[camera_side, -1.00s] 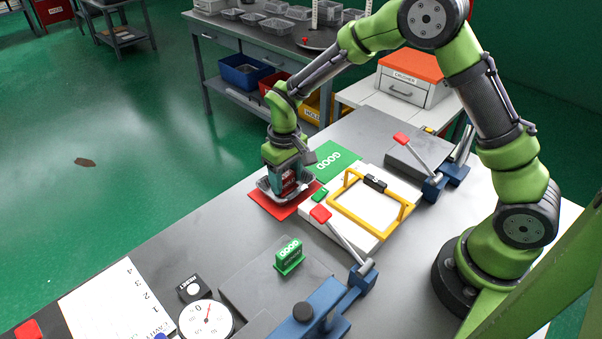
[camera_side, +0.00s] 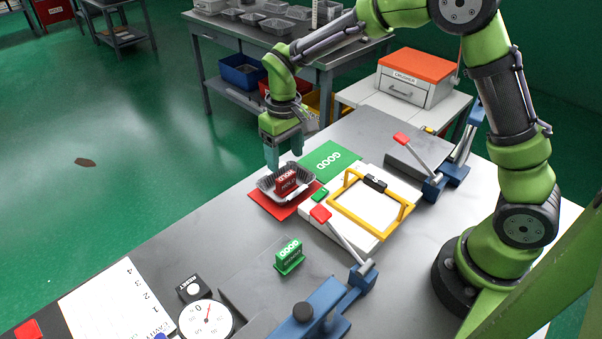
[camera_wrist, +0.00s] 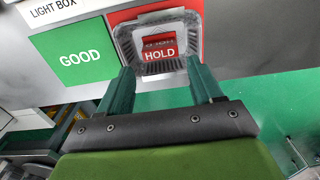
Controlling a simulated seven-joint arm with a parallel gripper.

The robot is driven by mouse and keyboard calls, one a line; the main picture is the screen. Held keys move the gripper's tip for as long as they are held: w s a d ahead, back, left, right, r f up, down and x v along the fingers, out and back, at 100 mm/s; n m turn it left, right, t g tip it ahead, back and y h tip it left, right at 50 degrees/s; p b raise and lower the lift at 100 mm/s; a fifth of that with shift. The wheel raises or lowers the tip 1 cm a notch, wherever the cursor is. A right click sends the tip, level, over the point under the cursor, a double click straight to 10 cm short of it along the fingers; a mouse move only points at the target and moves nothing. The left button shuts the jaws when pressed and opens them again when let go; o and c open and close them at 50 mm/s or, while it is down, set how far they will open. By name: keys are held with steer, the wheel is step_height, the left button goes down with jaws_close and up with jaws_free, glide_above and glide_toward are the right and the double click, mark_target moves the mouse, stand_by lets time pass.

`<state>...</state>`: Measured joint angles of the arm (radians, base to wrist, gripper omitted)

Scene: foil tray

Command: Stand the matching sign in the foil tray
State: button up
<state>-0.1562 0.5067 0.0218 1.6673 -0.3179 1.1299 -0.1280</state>
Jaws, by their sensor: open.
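The foil tray (camera_side: 267,189) sits on the red square (camera_side: 276,210) in the side view; it also shows in the wrist view (camera_wrist: 125,43). A red HOLD sign (camera_side: 286,184) stands in the tray and looks upright; its face reads HOLD in the wrist view (camera_wrist: 160,52). A green GOOD sign (camera_side: 289,258) stands on the grey bench in front. My gripper (camera_side: 285,158) is open and empty, above and just behind the tray, clear of the sign. Its two fingers (camera_wrist: 160,85) are spread apart in the wrist view.
A green GOOD square (camera_side: 328,159) lies behind the red one. A white light box with a yellow frame (camera_side: 369,204) and red-handled toggle clamps (camera_side: 345,240) stand to the right. A dial gauge (camera_side: 206,320) is at the front.

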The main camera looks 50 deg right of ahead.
mark_target(286, 176)
steer(key=s+d+r+m+t+y, duration=0.1)
steer(key=s+r+t, duration=0.1)
steer(key=s+r, duration=0.4)
steer(key=s+d+r+m+t, duration=0.1)
steer(key=s+d+r, duration=0.15)
steer(key=r, duration=0.55)
steer(key=s+r+m+t+y, duration=0.1)
steer(key=s+t, duration=0.3)
steer(key=s, duration=0.8)
steer(key=shift+d+r+m, duration=0.15)
steer(key=shift+d+m, duration=0.3)
steer(key=shift+m, duration=0.05)
